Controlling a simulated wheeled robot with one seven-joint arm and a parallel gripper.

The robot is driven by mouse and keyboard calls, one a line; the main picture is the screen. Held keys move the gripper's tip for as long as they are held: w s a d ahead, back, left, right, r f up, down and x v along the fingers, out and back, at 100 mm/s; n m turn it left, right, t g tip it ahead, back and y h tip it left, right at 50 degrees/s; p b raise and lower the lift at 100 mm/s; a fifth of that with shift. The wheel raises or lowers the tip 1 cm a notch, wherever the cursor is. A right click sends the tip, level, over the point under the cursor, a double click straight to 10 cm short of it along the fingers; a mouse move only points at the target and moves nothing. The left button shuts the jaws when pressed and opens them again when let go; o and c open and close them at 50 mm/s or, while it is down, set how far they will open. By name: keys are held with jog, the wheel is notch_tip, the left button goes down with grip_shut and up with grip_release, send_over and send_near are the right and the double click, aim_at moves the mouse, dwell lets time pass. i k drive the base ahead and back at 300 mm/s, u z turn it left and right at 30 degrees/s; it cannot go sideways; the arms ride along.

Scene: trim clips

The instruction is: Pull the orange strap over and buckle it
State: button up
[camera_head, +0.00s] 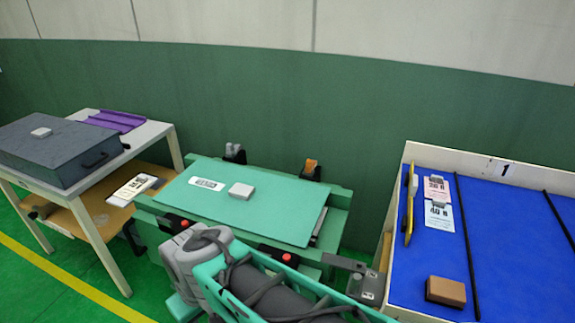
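An orange strap piece (312,165) stands in a dark holder at the back right of a green bench (341,215). A similar grey piece (233,150) stands in another dark holder at the back left. Two dark buckles with red buttons are on the bench's front edge, a left one (176,223) and a right one (279,256). A green panel (270,215) with a white label and a small pale block lies between. My arm crosses the bottom middle, in front of the bench. I cannot make out gripper fingers.
A white table (155,132) with a dark grey case (65,150) and purple tray (117,121) is at left. At right, a white-walled blue surface (430,260) carries a yellow-edged item, tags and a brown block (446,291). A grey bracket-like part (345,263) is by the bench's right front.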

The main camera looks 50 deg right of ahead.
aim_at(308, 171)
jog(key=u, duration=0.95)
jog(key=i, duration=1.35)
jog(key=z, duration=2.8)
jog(key=i, duration=0.5)
jog(key=u, duration=0.1)
